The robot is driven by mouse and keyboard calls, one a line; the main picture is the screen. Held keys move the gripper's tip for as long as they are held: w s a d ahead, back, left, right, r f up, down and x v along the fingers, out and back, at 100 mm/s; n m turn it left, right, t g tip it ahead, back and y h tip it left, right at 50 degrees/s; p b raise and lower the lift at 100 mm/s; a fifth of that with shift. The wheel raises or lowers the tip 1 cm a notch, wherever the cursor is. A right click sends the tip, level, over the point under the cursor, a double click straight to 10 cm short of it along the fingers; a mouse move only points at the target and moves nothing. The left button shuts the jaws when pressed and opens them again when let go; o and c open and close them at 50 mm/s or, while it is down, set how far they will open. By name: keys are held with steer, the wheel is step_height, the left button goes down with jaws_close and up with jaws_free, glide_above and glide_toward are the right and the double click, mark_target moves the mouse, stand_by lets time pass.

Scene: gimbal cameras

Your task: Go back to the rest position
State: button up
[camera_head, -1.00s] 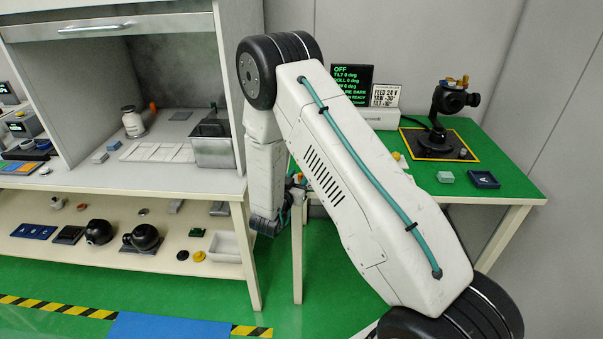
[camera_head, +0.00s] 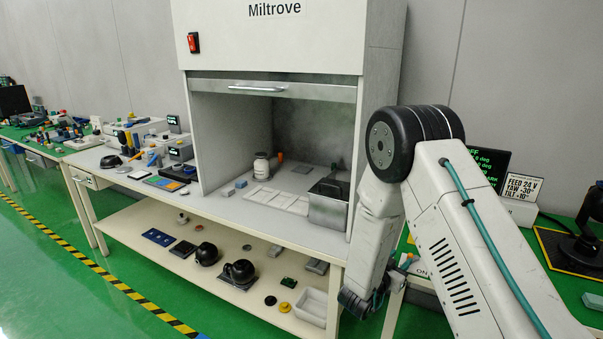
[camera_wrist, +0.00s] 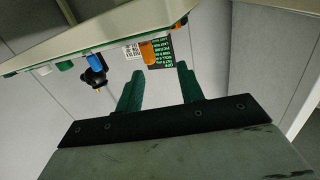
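My arm fills the right side of the head view, folded with the elbow high and the forearm pointing down. My gripper (camera_wrist: 158,82) shows in the wrist view as two green fingers standing well apart with nothing between them. In the head view my gripper's fingers cannot be made out behind the forearm and the table edge. The wrist view looks tilted, with the display panel (camera_wrist: 159,54), a white label (camera_wrist: 132,51) and the black gimbal camera (camera_wrist: 95,77) beyond the fingers.
A fume hood (camera_head: 275,45) stands over a white bench (camera_head: 240,212) with a lower shelf (camera_head: 175,260) holding black domes and trays. The green table (camera_head: 575,290) with the gimbal camera (camera_head: 590,225) is at the right, partly behind my arm. Green floor lies open at front left.

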steer(key=w+a+r+y, duration=0.3)
steer(key=r+y, duration=0.2)
steer(key=r, duration=0.2)
steer(key=s+a+r+n+g+y, duration=0.2)
steer(key=s+a+r+n+y, duration=0.55)
steer(key=r, duration=0.65)
steer(key=s+r+n+g, duration=0.1)
steer(key=s+r+g, duration=0.1)
steer(key=s, duration=0.9)
steer(key=s+d+r+n+g, duration=0.1)
steer(key=s+r+g, duration=0.1)
steer(key=s, duration=1)
steer(key=s+d+r+n+g, duration=0.1)
steer(key=s+r+g, duration=0.1)
steer(key=s, duration=0.9)
steer(key=shift+s+d+g+y, duration=0.25)
steer(key=shift+g+y, duration=0.1)
steer(key=shift+g, duration=0.45)
